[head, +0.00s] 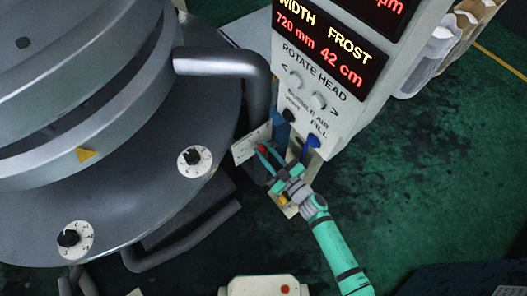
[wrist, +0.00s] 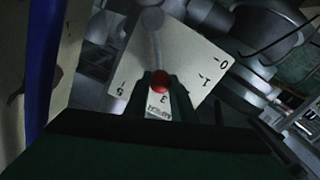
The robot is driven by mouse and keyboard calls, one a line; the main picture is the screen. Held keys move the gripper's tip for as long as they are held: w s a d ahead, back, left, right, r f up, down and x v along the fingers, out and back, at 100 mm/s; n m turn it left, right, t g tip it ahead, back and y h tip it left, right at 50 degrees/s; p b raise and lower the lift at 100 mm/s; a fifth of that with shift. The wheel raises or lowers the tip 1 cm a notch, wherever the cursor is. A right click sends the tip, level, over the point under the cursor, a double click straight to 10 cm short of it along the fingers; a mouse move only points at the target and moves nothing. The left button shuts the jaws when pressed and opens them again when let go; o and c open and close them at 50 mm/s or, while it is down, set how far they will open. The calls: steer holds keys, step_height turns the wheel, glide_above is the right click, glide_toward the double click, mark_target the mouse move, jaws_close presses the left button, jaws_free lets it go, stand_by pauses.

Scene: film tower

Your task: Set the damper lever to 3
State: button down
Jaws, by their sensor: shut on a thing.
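The damper lever has a red knob, seen in the wrist view (wrist: 160,82) and in the head view (head: 262,149). Its grey bar runs up the picture from the knob in the wrist view. A white scale plate (wrist: 190,50) lies behind it, also in the head view (head: 246,145), with marks 0, 1, 3 and 5 upside down. The knob is by the 3, between the 5 and the 1. My gripper (wrist: 161,88) is shut on the knob, one dark finger on each side. In the head view my gripper (head: 268,156) reaches the plate from the lower right.
A white control cabinet (head: 345,85) with red displays and buttons stands just behind my gripper. A blue handle (head: 313,141) hangs at its lower edge. A thick grey pipe (head: 225,62) and the round metal machine (head: 95,195) with dials are left. Green floor (head: 430,150) is open on the right.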

steer(key=c, duration=1.5)
jaws_free()
steer(key=v, duration=1)
steer(key=shift+s+d, duration=0.2)
steer(key=shift+s, duration=0.1)
